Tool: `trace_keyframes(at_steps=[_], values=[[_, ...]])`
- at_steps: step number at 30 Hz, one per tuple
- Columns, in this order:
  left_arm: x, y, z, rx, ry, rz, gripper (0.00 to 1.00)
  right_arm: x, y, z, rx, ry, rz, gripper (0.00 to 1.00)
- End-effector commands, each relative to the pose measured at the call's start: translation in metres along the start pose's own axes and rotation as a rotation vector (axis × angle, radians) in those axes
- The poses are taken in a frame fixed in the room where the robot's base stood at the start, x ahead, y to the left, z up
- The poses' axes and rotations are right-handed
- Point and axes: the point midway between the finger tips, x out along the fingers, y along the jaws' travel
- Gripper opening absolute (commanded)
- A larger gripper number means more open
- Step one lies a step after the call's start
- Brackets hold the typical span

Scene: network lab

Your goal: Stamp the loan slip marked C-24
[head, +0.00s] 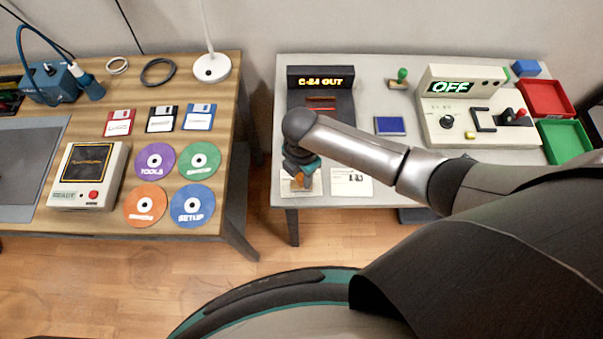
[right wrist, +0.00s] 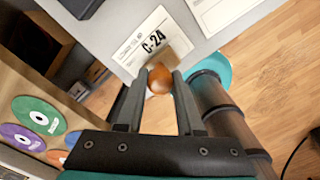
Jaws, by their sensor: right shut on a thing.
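My right gripper (head: 299,170) is shut on a stamp with a round orange-brown wooden knob (right wrist: 159,79). The knob sits between the two fingertips in the right wrist view (right wrist: 155,82). The loan slip marked C-24 (right wrist: 146,40) lies white on the table's front left, under and just beyond the stamp; it partly shows in the head view (head: 317,183). I cannot tell whether the stamp touches the slip. A blue ink pad (head: 390,125) lies right of my arm. A dark display unit reading "C-24 OUT" (head: 320,80) stands behind. My left gripper is not in view.
A second slip (head: 351,182) lies right of the first. A green-handled stamp (head: 400,77), a white control box reading OFF (head: 455,100), a red tray (head: 545,97) and a green tray (head: 567,140) stand to the right. A wooden table (head: 225,120) with disks stands left, across a gap.

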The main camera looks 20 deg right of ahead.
Motion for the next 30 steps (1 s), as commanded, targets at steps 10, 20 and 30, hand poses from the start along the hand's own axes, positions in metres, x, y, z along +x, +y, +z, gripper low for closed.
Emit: trace_keyframes(at_steps=[10,20,30], values=[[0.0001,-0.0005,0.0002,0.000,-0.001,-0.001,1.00,0.0001,0.0002,0.0000,0.000,0.000,0.000,0.00],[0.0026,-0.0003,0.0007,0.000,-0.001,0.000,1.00,0.0035,0.0002,0.0000,0.000,0.000,0.000,0.00],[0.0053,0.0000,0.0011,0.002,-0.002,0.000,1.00,0.0076,0.0003,0.0000,0.000,0.000,0.000,0.00]])
